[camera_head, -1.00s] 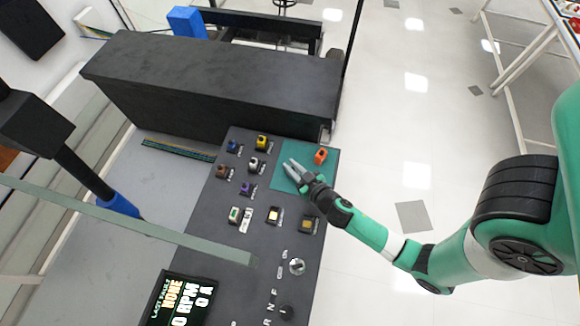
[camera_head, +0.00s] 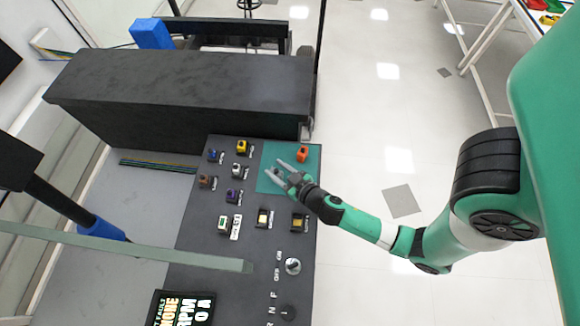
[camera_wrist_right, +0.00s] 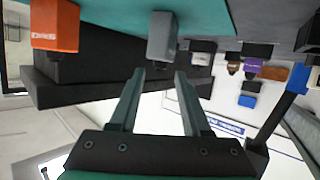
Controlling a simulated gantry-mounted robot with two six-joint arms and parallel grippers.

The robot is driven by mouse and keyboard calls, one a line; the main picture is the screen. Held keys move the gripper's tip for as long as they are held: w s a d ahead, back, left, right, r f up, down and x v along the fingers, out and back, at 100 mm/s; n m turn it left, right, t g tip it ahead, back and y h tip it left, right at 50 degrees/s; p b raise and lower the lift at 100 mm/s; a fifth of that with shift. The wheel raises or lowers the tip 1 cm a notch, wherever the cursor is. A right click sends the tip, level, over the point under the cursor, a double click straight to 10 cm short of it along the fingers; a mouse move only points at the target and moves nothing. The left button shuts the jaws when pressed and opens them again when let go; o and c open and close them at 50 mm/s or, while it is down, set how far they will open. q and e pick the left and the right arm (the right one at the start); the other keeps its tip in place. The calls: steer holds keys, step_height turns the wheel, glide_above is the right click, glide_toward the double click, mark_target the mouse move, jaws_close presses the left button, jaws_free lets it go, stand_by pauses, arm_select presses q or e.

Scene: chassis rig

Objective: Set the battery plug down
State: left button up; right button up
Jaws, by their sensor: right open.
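An orange block-shaped plug (camera_head: 303,154) stands on the teal mat (camera_head: 314,174). It also shows at the upper left of the right wrist view (camera_wrist_right: 55,25). A grey block-shaped plug (camera_wrist_right: 162,38) stands on the mat in the right wrist view, in line with the gap between my fingers. I cannot tell it clearly from the fingers in the head view, and no label tells me which is the battery plug. My right gripper (camera_head: 276,167) is open over the mat. Its fingertips (camera_wrist_right: 161,75) appear apart from the grey plug. My left gripper is not in view.
Several coloured plugs, including a yellow one (camera_head: 242,147) and a purple one (camera_head: 232,196), stand left of the mat on the dark panel (camera_head: 205,250). A large dark box (camera_head: 180,90) rises behind. A grey bar (camera_head: 130,247) crosses the lower left.

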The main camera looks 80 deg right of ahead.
steer(key=b+v, duration=0.2)
steer(key=v, duration=0.9)
steer(key=shift+w, duration=0.1)
steer(key=w+a+r+t+y, duration=0.1)
steer(key=w+a+r+t, duration=0.3)
steer(key=w+r, duration=0.85)
steer(key=w+a+r+t+y, duration=0.2)
steer(key=w+a+r+t, duration=0.15)
steer(key=w+r, duration=0.95)
steer(key=s+a+r+n+t+y, duration=0.1)
steer(key=s+r+n+t+y, duration=0.1)
steer(key=r, duration=0.9)
steer(key=s+a+r+n+t+y, duration=0.2)
steer(key=s+r+t, duration=0.1)
steer(key=r, duration=0.8)
steer(key=s+a+r+n+t+y, duration=0.1)
steer(key=s+r+n+t+y, duration=0.1)
steer(key=r, duration=1)
steer(key=shift+s+a+n+t+y, duration=0.35)
steer(key=shift+s+t, duration=0.2)
steer(key=shift+s, duration=0.5)
